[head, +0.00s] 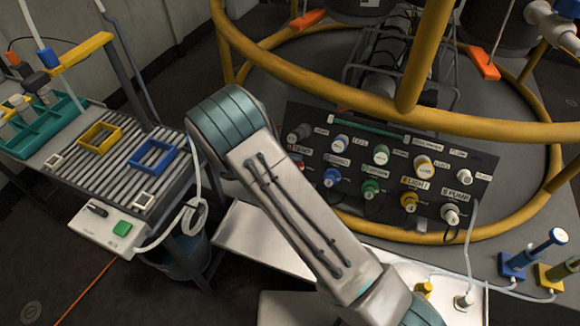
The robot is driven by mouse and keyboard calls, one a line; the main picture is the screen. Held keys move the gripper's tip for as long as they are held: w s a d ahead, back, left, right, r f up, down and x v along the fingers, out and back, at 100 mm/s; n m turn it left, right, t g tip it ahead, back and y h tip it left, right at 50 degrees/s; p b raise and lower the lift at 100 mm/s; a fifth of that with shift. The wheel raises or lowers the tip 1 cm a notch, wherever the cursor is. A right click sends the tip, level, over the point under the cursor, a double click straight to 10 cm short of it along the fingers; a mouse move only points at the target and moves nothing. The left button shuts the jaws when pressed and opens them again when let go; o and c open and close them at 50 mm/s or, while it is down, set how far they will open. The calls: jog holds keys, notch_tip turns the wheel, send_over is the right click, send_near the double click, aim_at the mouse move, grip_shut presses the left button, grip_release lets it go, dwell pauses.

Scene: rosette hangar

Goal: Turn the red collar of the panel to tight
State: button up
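The dark panel (388,215) stands tilted inside the yellow ring frame, with two rows of labelled connectors. A red collar (301,164) shows only in part at the left end of the lower row, close behind the edge of my arm. Its marking and turn position cannot be read. To its right are a blue collar (331,177), a green collar (370,188), a yellow collar (409,201) and a white collar (450,214). My arm runs down to the lower right, away from the panel, and leaves the frame at the bottom. My gripper is out of view.
Yellow tubular rails (470,125) cross in front of and above the panel. A slatted bench (135,165) with coloured frames stands at left. A white surface (265,245) lies below the panel. Blue (515,263) and yellow (553,276) fittings with hoses stand at lower right.

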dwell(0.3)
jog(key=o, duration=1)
